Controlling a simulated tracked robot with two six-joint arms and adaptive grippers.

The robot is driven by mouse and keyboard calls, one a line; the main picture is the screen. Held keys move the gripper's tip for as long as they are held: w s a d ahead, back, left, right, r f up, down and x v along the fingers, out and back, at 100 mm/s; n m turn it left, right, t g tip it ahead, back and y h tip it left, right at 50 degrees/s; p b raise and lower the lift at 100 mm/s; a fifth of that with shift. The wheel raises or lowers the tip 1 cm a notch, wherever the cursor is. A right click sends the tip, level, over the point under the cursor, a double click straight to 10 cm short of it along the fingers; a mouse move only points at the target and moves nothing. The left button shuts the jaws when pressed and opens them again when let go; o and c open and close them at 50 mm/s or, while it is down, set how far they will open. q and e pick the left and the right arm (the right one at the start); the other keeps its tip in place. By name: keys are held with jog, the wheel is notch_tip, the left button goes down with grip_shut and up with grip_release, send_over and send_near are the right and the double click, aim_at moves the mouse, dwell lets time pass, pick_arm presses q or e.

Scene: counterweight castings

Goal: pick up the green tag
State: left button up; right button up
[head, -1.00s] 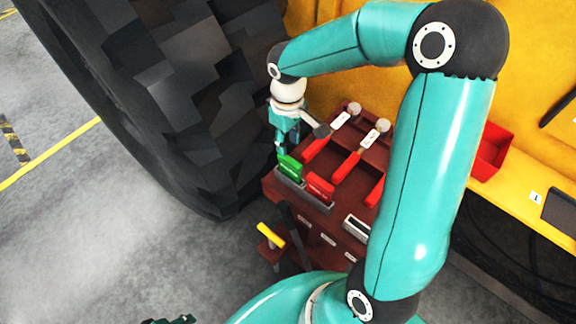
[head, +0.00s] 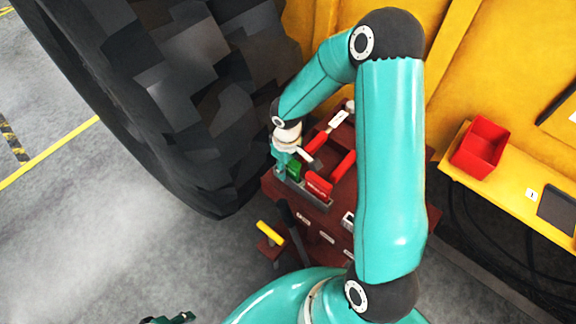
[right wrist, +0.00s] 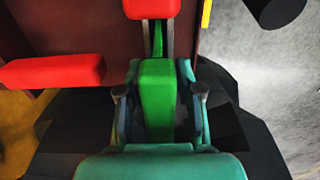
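The green tag (head: 294,169) stands in a grey holder (head: 318,202) on the dark red console, partly hidden by my right gripper (head: 281,176). In the right wrist view the green tag (right wrist: 157,100) lies between the two fingers of my right gripper (right wrist: 160,94). The fingers are open, with a visible gap on each side of the tag. A small piece of what looks like my left gripper (head: 170,320) shows at the bottom edge of the head view; its fingers cannot be made out.
A red tag (head: 319,184) stands beside the green one in the same holder. Red levers (head: 343,165) rise from the console close behind. A large black tyre (head: 190,90) is just left of the gripper. A red bin (head: 480,147) sits on the yellow ledge at right.

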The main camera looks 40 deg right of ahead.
grip_shut()
jog(key=shift+r, duration=0.1)
dwell(0.4)
